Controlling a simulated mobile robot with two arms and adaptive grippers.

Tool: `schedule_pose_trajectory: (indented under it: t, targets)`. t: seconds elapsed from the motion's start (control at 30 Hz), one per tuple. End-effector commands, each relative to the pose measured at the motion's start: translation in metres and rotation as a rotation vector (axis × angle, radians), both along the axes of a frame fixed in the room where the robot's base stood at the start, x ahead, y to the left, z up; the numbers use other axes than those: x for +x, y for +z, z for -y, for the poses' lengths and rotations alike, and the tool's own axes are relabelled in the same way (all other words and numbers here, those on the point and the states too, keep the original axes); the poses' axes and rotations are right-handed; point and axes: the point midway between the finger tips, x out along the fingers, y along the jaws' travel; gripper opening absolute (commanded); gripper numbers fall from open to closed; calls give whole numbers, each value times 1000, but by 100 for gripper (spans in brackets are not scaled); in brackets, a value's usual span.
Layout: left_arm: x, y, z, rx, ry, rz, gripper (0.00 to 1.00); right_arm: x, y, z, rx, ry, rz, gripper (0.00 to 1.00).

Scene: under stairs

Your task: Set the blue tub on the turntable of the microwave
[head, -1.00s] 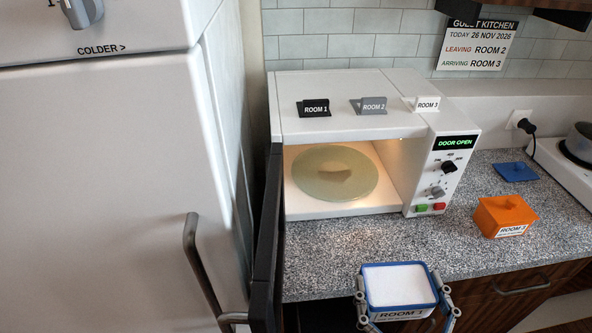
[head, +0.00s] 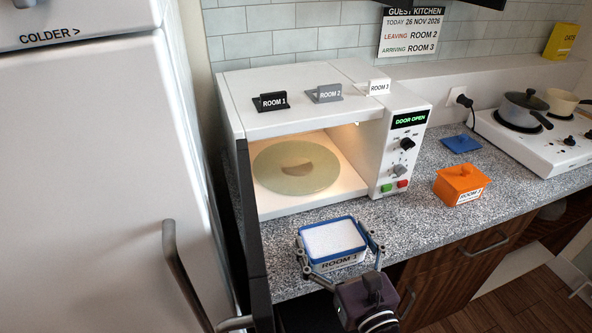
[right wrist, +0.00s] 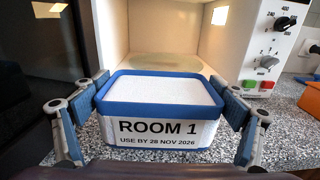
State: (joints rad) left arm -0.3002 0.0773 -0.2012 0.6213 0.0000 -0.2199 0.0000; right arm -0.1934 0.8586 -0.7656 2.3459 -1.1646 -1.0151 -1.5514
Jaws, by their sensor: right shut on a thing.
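The blue tub (head: 333,239) has a blue rim, white contents and a label reading "ROOM 1, use by 28 Nov 2026". My right gripper (head: 341,257) is shut on it from both sides and holds it level at the counter's front edge, before the microwave. The tub (right wrist: 158,100) also shows between the fingers in the right wrist view. The microwave (head: 385,155) has its door open at left, a lit cavity, and a display reading "DOOR OPEN". Its round turntable (head: 296,180) has a brownish patch in the middle. My left gripper is not in view.
The open microwave door (head: 252,230) stands along the left, close to the fridge (head: 95,180). Room tags stand on the microwave. A hob (head: 540,140) holds pots.

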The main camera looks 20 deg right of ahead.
Motion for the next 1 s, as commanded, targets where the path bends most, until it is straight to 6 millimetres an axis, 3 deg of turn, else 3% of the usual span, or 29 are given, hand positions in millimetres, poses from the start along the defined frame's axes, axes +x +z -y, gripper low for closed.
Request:
schedule_pose_trajectory:
  t: [0.2,0.4,0.7,1.0]
  targets:
    - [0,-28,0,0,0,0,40,63,1,13,-1,3,14,46]
    - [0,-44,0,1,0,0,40,109,18,23,-2,12,11,46]
    - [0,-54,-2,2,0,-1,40,140,39,29,0,27,3,46]
    - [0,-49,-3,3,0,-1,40,169,43,29,1,26,1,46]
